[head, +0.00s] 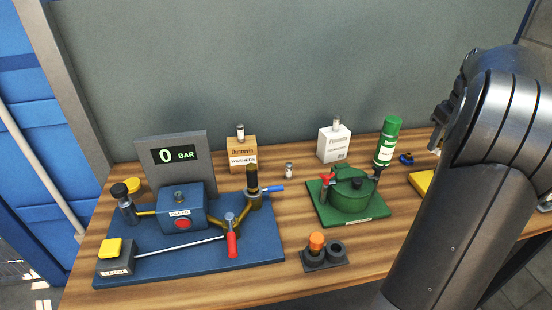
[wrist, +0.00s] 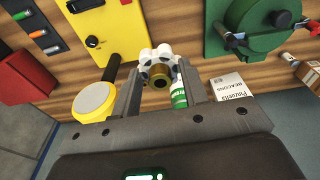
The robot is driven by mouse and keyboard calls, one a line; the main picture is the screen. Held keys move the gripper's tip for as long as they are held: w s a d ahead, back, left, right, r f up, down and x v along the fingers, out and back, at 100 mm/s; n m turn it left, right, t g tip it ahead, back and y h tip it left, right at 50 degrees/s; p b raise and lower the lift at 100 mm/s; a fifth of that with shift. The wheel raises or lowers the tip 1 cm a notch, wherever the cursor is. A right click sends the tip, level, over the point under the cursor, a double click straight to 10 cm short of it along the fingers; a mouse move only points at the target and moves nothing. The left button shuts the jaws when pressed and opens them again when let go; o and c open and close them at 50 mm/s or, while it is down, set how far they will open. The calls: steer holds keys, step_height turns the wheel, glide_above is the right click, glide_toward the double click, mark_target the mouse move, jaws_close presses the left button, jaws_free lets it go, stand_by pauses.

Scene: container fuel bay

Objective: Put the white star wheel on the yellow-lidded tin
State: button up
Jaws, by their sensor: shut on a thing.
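The white star wheel (wrist: 161,60), with dark spots and a brass hub, is between the fingers of my gripper (wrist: 158,82) in the wrist view. The fingers are shut on it. In the head view my arm covers the right side, so neither my gripper, the wheel nor this tin shows there.
A green bottle (head: 387,141) and a white box (head: 334,143) stand near the green board (head: 325,212). A yellow panel (wrist: 100,35) lies near the tin. A blue board with a pump rig (head: 190,255) fills the left. Bare wood shows between the boards.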

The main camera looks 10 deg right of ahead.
steer(key=w+a+r+n, duration=0.1)
steer(key=w+a+n, duration=0.1)
steer(key=w+a, duration=1.4)
steer(key=w+a+n, duration=0.2)
steer(key=w+a, duration=0.5)
steer(key=a, duration=0.4)
steer(key=w+a+n, duration=0.1)
steer(key=w+a, duration=0.6)
steer(key=a, duration=0.4)
steer(key=n+y, duration=0.1)
steer(key=n, duration=0.3)
glide_above(131, 184)
steer(key=f, duration=0.2)
steer(key=shift+s+d+f, duration=0.1)
steer(key=shift+s+f, duration=0.05)
steer(key=shift+f, duration=3.5)
steer(key=shift+s+d+f, duration=0.1)
steer(key=shift+f, duration=3.55)
steer(key=shift+f, duration=0.1)
